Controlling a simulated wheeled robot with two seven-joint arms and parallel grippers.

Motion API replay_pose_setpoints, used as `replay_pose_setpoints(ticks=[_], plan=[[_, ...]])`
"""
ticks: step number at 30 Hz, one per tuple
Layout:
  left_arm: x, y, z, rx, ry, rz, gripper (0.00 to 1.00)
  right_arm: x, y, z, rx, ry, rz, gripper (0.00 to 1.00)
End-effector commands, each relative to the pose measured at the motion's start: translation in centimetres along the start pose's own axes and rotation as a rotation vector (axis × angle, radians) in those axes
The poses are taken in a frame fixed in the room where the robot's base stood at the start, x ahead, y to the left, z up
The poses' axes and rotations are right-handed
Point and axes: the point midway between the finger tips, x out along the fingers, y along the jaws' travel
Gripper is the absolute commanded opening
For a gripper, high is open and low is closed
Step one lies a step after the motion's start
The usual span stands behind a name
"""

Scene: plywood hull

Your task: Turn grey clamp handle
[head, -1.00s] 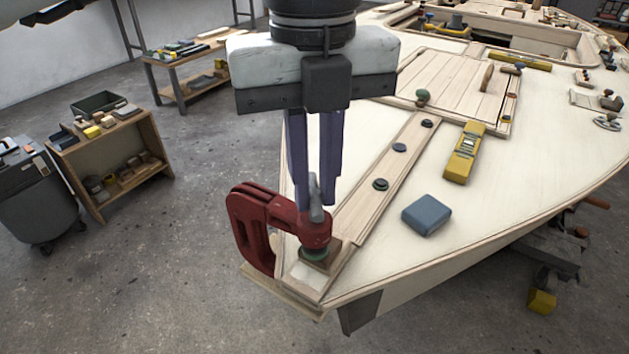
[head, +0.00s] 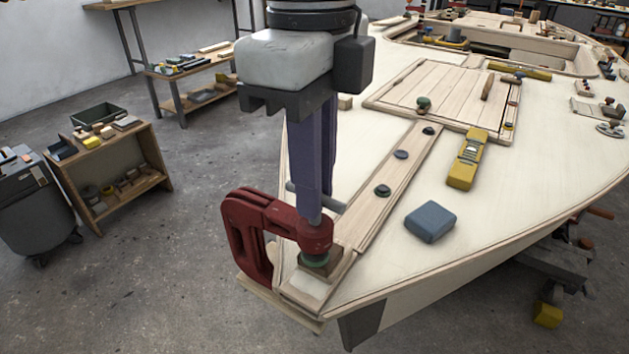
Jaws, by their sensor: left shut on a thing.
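A red clamp (head: 246,225) grips the near corner of the plywood hull deck (head: 388,264), with its round head on a small wooden pad (head: 323,264). Its grey handle (head: 299,188) is a bar at the top of the clamp, with one end showing to the left of the fingers and a bit to the right. My left gripper (head: 312,205) points down from above, with its purple fingers shut on the grey handle. The fingers hide the middle of the handle. My right gripper is not in view.
A blue block (head: 430,222) and a yellow level (head: 467,160) lie on the deck to the right. A wooden strip with dark knobs (head: 382,191) runs back from the clamp. A low wooden shelf (head: 110,182) stands on the floor at left.

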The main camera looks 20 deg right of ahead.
Motion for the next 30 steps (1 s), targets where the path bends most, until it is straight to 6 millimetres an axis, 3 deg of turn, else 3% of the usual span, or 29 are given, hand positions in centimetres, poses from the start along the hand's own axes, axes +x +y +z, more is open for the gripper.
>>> replay_pose_setpoints(ticks=[23, 24, 27, 30], plan=[[0.23, 0.06, 0.01, -0.095, -0.003, 0.004, 0.0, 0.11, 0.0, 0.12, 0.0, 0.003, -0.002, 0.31], [0.23, 0.06, 0.0, -0.095, -0.003, 0.004, 0.19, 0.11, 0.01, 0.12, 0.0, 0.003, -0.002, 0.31], [0.18, 0.05, -0.01, -0.095, -0.002, 0.003, 0.35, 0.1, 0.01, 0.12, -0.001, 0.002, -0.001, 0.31], [0.12, 0.04, 0.0, -0.095, -0.001, 0.002, 0.35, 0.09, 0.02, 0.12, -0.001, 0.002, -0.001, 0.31]])
